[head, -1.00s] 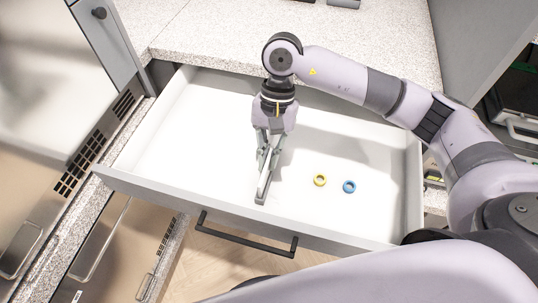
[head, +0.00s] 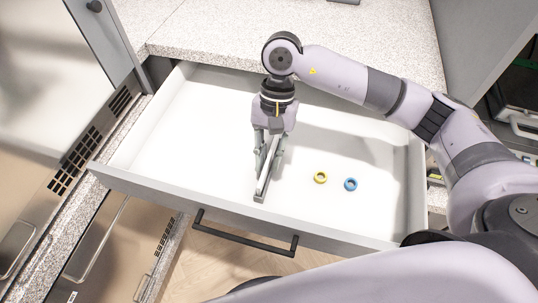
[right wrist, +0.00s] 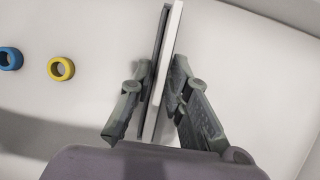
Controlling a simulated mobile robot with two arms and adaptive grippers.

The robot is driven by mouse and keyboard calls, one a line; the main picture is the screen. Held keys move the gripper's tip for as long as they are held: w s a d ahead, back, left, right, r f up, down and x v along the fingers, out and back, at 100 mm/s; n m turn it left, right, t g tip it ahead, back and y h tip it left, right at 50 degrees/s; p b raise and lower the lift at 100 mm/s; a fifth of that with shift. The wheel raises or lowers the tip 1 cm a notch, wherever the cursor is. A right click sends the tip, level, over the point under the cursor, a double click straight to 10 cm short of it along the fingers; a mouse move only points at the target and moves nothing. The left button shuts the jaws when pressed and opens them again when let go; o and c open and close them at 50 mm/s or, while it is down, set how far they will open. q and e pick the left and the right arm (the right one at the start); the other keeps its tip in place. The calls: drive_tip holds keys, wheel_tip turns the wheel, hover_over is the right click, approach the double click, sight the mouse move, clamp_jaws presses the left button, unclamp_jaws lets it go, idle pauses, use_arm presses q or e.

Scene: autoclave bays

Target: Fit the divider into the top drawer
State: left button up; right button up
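The divider (head: 264,183) is a narrow grey and white strip. It stands on edge inside the open white top drawer (head: 150,118), running front to back, left of the rings. Its near end is close to the drawer's front wall; its far end is hidden by my right gripper. My right gripper (head: 268,158) points down into the drawer with its fingers apart, one on each side of the divider. In the right wrist view the divider (right wrist: 160,75) rises between the spread fingers (right wrist: 161,75). My left gripper is out of view.
A yellow ring (head: 320,177) and a blue ring (head: 350,184) lie on the drawer floor to the right of the divider. The drawer's left part is empty. A speckled counter (head: 215,35) lies behind; a dark handle (head: 245,238) is on the drawer front.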

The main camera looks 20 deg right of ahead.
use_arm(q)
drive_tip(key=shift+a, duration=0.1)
use_arm(e)
drive_tip(key=shift+o, duration=0.7)
drive_tip(key=shift+f, duration=0.1)
drive_tip(key=shift+w+r, duration=0.1)
drive_tip(key=shift+r, duration=0.2)
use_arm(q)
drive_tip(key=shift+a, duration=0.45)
use_arm(e)
drive_tip(key=v, duration=0.7)
drive_tip(key=shift+w+d+r, duration=0.1)
drive_tip(key=shift+r, duration=0.15)
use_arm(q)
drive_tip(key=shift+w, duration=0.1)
